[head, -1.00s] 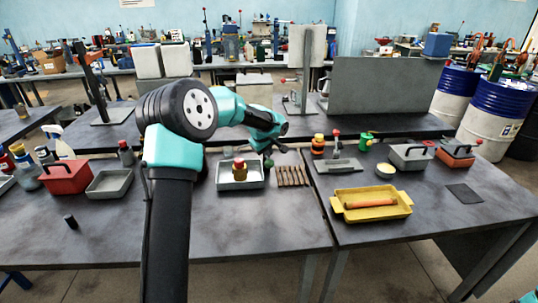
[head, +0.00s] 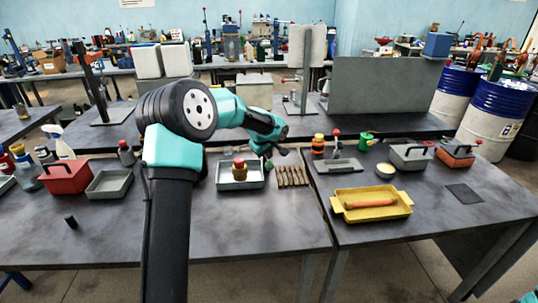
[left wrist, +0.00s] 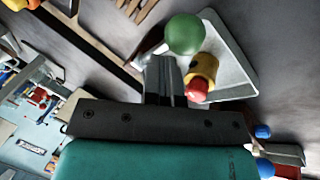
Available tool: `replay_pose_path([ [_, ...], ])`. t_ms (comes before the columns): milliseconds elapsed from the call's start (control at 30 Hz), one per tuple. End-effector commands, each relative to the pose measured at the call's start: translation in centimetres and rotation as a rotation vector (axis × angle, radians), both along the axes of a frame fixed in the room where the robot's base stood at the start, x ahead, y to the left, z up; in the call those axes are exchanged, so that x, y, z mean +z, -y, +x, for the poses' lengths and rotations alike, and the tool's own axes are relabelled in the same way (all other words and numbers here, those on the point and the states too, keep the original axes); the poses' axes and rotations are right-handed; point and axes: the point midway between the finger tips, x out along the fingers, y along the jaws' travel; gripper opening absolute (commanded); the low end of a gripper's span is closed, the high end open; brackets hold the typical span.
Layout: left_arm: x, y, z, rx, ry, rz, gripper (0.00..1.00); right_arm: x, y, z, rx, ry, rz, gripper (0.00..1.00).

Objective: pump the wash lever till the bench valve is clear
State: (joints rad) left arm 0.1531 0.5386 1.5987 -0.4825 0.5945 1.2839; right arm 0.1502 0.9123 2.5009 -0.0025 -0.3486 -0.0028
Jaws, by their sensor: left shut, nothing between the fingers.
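The bench valve, a brass-coloured body with a red top (head: 240,172), stands upright in a pale grey tray (head: 222,186). The valve also shows in the left wrist view (left wrist: 203,72). A green ball knob (head: 268,165), apparently the wash lever's end, shows right of the tray. In the left wrist view the green knob (left wrist: 184,34) is large, just beyond my fingertips. My left gripper (head: 284,152) is shut and empty, beside and above the knob. I cannot tell whether it touches. The lever's shaft is mostly hidden. My right gripper is out of view.
Several brown wooden strips (head: 292,176) lie right of the knob. A yellow tray (head: 371,216) holds an orange-brown rod. A red box (head: 66,177) and a grey tray (head: 109,184) stand at the left.

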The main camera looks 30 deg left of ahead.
Motion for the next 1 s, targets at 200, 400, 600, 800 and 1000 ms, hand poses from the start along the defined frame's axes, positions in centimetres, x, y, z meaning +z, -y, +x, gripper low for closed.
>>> replay_pose_path([
  [200,-0.25,0.06,-0.09,0.000,-0.002,0.000,0.00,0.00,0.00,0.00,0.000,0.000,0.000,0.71],
  [400,-0.42,0.09,-0.15,0.000,-0.002,0.001,0.00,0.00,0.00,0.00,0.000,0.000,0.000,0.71],
  [600,-0.59,0.15,-0.22,0.000,-0.002,0.001,0.00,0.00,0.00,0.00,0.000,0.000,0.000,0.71],
  [800,-0.77,0.20,-0.29,0.000,-0.002,0.000,0.00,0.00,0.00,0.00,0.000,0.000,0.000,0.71],
  [1000,-0.95,0.25,-0.35,0.000,-0.002,0.000,0.00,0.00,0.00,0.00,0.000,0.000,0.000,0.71],
])
